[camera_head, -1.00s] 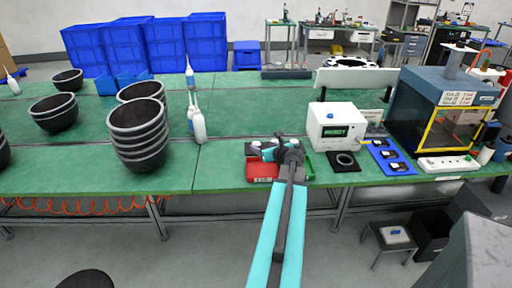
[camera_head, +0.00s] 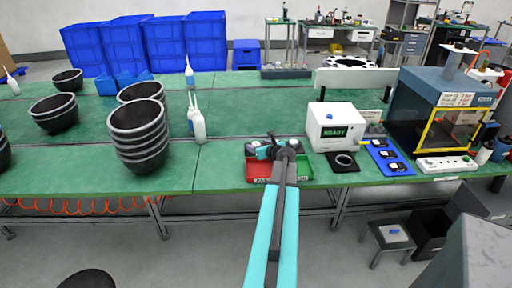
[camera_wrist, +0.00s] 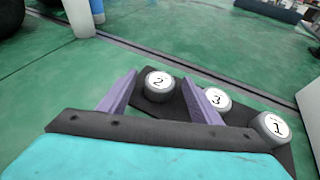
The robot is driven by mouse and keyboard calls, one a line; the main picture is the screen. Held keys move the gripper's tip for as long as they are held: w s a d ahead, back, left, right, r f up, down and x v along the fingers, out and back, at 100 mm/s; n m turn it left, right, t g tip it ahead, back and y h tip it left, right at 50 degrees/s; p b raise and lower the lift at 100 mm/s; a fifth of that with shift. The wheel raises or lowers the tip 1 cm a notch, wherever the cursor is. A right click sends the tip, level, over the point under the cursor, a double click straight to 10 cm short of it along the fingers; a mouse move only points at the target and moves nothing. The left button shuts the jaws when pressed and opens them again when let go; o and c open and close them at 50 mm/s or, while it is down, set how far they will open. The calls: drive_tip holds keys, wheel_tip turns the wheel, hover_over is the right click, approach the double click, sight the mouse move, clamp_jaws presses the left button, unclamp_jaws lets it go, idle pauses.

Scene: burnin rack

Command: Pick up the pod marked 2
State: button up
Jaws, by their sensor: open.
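The pod marked 2 (camera_wrist: 159,84) is a dark round pod with a white top, standing upright on a dark holder (camera_wrist: 178,110) in the wrist view. The pods marked 3 (camera_wrist: 214,99) and 1 (camera_wrist: 273,128) stand in a row to its right. My gripper (camera_wrist: 160,96) is open, its two purple fingers on either side of pod 2 in the picture, with the left edge of pod 3 close to the right finger. I cannot tell whether the fingers touch either pod. In the head view my gripper (camera_head: 270,149) covers most of the holder.
A red bin (camera_head: 259,169) and a green bin (camera_head: 304,167) sit at the bench front by my arm. A white READY machine (camera_head: 335,126) stands to the right. Stacked black bowls (camera_head: 138,135) and white bottles (camera_head: 199,125) stand left. Bench between bottles and holder is clear.

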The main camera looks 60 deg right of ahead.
drive_tip(key=shift+c, duration=0.4)
drive_tip(key=c, duration=1)
drive_tip(key=shift+r, duration=0.2)
drive_tip(key=shift+c, duration=0.2)
drive_tip(key=shift+r, duration=0.8)
drive_tip(key=shift+r+b, duration=0.35)
drive_tip(key=shift+r, duration=0.5)
drive_tip(key=s+b, duration=0.1)
drive_tip(key=s, duration=0.4)
drive_tip(key=s+r+b, duration=0.1)
drive_tip(key=s, duration=0.4)
drive_tip(key=s+a, duration=0.1)
drive_tip(key=s, duration=0.5)
drive_tip(key=shift+a+r+b, duration=0.1)
drive_tip(key=shift+r+b, duration=0.1)
drive_tip(key=shift+b, duration=0.2)
